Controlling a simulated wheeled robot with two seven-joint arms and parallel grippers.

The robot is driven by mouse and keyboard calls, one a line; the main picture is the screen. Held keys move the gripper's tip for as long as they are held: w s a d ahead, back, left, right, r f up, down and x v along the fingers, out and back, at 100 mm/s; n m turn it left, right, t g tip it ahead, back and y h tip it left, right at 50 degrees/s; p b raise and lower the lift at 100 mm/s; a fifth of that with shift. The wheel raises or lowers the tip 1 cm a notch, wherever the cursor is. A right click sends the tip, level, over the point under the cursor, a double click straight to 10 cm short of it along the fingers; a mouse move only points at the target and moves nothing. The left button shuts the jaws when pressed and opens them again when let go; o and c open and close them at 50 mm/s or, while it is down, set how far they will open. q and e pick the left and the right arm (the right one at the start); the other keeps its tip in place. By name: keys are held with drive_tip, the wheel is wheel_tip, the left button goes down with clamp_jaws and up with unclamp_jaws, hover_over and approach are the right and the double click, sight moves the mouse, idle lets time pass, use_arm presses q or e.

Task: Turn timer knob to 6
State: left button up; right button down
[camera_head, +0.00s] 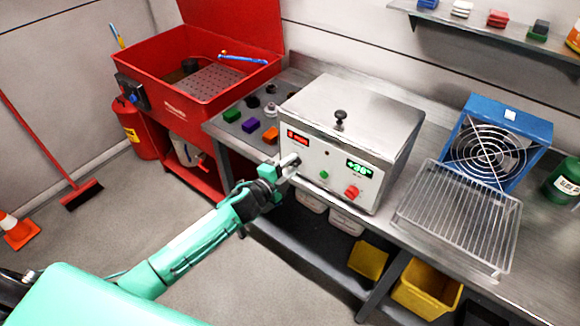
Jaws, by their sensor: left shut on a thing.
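The metal box (345,105) with a lidded top and black lid knob stands on the bench. Its front panel has a red-lit display (297,138) at the upper left, a green-lit display (359,169) at the right, a green button (323,174) and a red knob (351,191). My left gripper (288,162) is at the panel's left part, below the red display, shut on the timer knob. The jaws cover most of that knob, so its pointer and setting cannot be read. My right gripper is not in view.
A wire rack (458,215) and a blue fan unit (495,142) stand right of the box. Small coloured blocks (251,125) lie to its left, beside a red parts washer (190,92). Yellow bins (427,290) sit below the bench.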

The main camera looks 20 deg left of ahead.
use_arm(q)
drive_tip(key=m, duration=0.5)
drive_tip(key=m+y, duration=0.1)
drive_tip(key=m, duration=0.4)
drive_tip(key=shift+s+d+f+b, duration=0.1)
drive_tip(key=shift+f+b, duration=0.05)
drive_tip(key=shift+b, duration=0.15)
idle(0.4)
drive_tip(key=o, duration=1)
drive_tip(key=shift+c, duration=0.2)
